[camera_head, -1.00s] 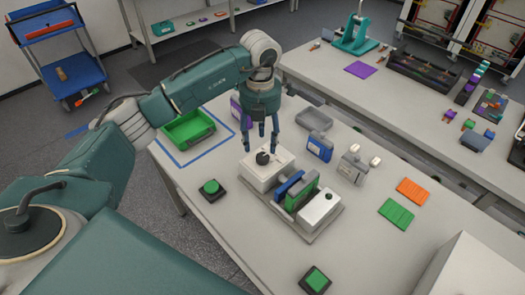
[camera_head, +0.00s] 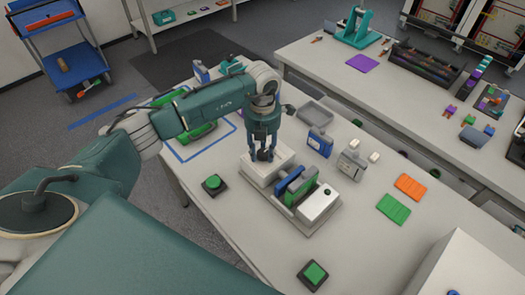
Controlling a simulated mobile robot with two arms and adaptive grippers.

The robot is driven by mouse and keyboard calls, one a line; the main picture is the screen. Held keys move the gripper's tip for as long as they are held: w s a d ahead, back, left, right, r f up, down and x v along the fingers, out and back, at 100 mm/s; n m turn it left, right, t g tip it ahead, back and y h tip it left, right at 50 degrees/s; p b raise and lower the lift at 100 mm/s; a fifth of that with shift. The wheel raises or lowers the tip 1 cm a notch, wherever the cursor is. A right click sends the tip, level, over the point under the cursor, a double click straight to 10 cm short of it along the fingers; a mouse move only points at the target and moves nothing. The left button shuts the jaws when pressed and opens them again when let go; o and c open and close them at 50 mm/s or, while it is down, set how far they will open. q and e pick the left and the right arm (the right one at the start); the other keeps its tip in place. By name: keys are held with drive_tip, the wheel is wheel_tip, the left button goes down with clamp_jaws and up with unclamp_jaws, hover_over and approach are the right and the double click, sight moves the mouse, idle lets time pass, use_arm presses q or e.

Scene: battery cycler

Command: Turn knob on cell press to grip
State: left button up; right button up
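The cell press (camera_head: 319,204) stands on the table: white blocks on a grey base, with a blue plate (camera_head: 288,183) and a green plate (camera_head: 301,189) between them. Its dark knob (camera_head: 264,156) sits on top of the left white block. My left gripper (camera_head: 263,158) points down from above, with its fingers around the knob at its height. The fingers partly hide the knob, and I cannot tell whether they touch it. My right gripper is not in view.
Green push buttons stand left of the press (camera_head: 213,182) and in front of it (camera_head: 315,273). A blue device (camera_head: 319,143) and a grey one (camera_head: 352,163) stand behind right. A grey tray (camera_head: 315,114) lies farther back. My arm partly hides a green bin (camera_head: 205,132).

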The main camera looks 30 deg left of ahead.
use_arm(q)
drive_tip(key=shift+s+f, duration=0.1)
drive_tip(key=shift+c, duration=0.3)
drive_tip(key=shift+f+m+b, duration=0.1)
drive_tip(key=shift+m+b, duration=0.3)
drive_tip(key=shift+b, duration=0.2)
drive_tip(key=m+b, duration=0.4)
drive_tip(key=b, duration=0.1)
drive_tip(key=shift+f, duration=0.1)
drive_tip(key=shift+a+m+b, duration=0.1)
drive_tip(key=shift+m+b, duration=1.3)
drive_tip(key=shift+m, duration=0.2)
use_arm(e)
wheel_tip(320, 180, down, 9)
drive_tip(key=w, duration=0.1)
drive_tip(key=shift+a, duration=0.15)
use_arm(q)
drive_tip(key=shift+r, duration=0.2)
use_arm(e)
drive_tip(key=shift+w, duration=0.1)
